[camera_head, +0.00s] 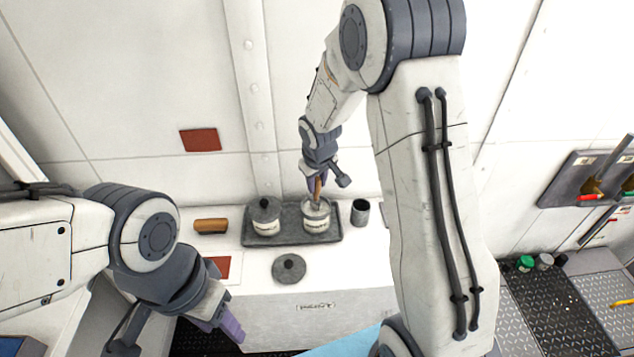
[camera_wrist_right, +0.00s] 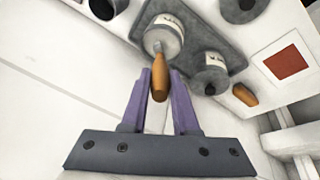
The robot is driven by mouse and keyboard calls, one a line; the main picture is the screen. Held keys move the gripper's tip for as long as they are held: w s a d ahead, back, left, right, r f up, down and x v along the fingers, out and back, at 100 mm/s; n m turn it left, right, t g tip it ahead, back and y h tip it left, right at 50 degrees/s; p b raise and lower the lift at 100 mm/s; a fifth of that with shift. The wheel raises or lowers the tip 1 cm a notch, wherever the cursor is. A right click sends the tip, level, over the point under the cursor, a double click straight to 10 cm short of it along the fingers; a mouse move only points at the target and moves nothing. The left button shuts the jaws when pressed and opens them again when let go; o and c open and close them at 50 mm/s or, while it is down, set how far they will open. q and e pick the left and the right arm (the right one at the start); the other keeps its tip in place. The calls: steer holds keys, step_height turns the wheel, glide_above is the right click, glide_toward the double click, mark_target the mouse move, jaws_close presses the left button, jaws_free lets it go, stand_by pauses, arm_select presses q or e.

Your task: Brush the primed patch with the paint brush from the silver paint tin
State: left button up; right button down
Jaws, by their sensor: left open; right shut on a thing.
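My right gripper (camera_head: 316,180) is shut on the wooden handle of the paint brush (camera_wrist_right: 160,86). The brush points down at the mouth of an open, labelled tin (camera_head: 316,222), its lower end at or inside the rim; how deep is hidden. That tin also shows in the right wrist view (camera_wrist_right: 163,38). A second tin (camera_head: 265,226), with a knobbed lid on, stands to its left. I cannot read either label. A red-brown patch (camera_head: 201,139) is on the wall; another (camera_head: 218,266) lies on the counter. My left gripper (camera_head: 228,328) is open and empty at the counter's front left.
Both tins stand on a dark tray (camera_head: 288,238). A loose lid (camera_head: 289,268) lies in front of it. A wooden-coloured piece (camera_head: 211,226) lies left of the tray, and a grey cup (camera_head: 360,212) stands right. A wall rack (camera_head: 590,178) is at far right.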

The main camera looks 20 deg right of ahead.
step_height(320, 180, up, 7)
steer(key=p, duration=0.6)
stand_by(0.3)
steer(key=shift+s+f, duration=0.1)
stand_by(0.6)
